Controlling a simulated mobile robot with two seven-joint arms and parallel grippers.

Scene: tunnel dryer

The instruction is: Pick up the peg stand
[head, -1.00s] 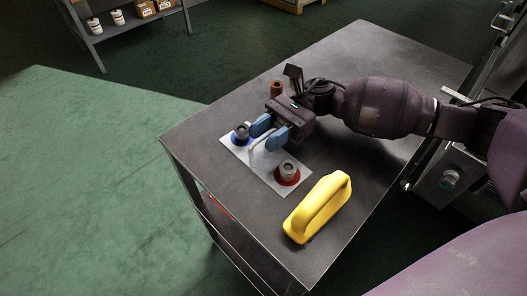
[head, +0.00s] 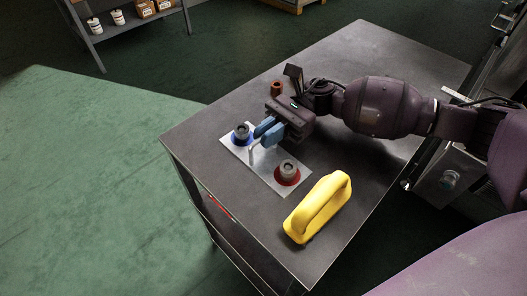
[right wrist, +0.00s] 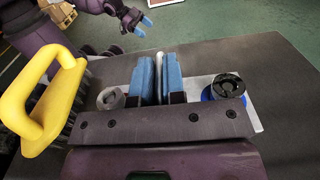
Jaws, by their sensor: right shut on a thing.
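The peg stand is a pale plate (head: 265,170) lying on the dark table, with a slim light upright piece (head: 252,151) near its middle. It carries a grey cylinder on a blue round spot (head: 241,139) and another on a red round spot (head: 287,173). My right gripper (head: 263,137) is shut on the upright piece between its blue fingers. In the right wrist view, the light piece (right wrist: 159,64) shows between the fingers, with a cylinder on either side. My left gripper (right wrist: 144,26) shows at the top of the right wrist view; its opening is unclear.
A yellow handled block (head: 318,208) stands on the table to the right of the plate. A small brown cylinder (head: 277,89) stands behind my right gripper. The far part of the table (head: 355,50) is clear. A grey shelf (head: 140,25) is at the back left.

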